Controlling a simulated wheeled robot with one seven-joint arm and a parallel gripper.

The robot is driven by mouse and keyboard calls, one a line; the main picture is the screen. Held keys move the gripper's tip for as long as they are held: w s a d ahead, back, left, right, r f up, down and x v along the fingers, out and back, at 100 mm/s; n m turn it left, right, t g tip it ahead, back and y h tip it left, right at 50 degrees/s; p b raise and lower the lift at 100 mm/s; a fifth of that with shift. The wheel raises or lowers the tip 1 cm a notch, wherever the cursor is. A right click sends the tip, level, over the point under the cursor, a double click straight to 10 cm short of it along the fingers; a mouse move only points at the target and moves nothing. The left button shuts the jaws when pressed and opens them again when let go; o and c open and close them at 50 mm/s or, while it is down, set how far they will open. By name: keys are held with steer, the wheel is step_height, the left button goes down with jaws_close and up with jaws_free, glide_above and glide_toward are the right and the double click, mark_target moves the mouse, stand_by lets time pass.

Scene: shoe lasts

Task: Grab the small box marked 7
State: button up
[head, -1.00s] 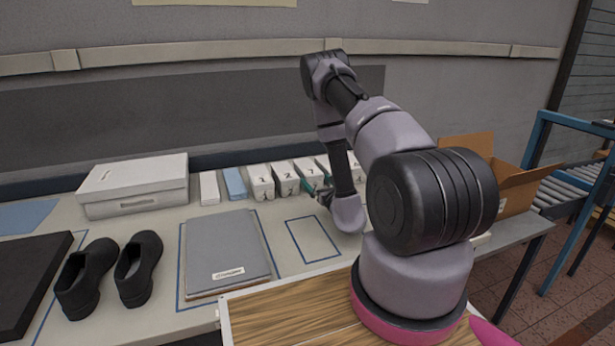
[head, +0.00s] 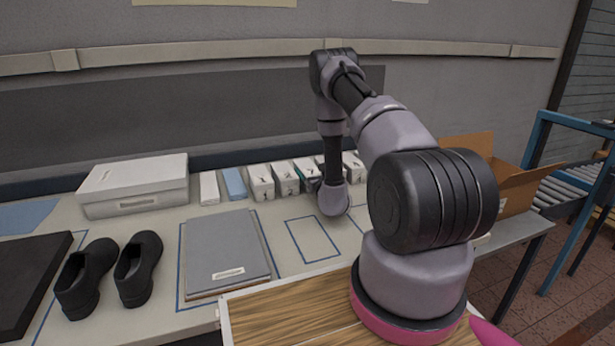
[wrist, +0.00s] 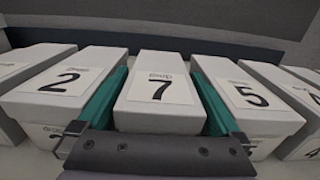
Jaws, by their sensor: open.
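The small box marked 7 (wrist: 160,92) is white with a black 7 on a label. It stands in a row of similar boxes, and in the head view it is partly hidden behind my arm (head: 305,166). In the wrist view my gripper (wrist: 159,90) is open, with one green finger on each side of the box marked 7. The left finger lies between it and the box marked 2 (wrist: 68,84). The right finger lies between it and the box marked 5 (wrist: 250,96). I cannot tell whether the fingers touch the boxes.
A blue box (head: 234,184) and a large white box (head: 135,186) stand left of the row. Black shoes (head: 112,270) and a grey folder (head: 226,252) lie in front. An outlined area (head: 312,240) on the table is empty. A cardboard box (head: 512,190) stands at right.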

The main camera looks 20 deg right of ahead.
steer(key=c, duration=1.3)
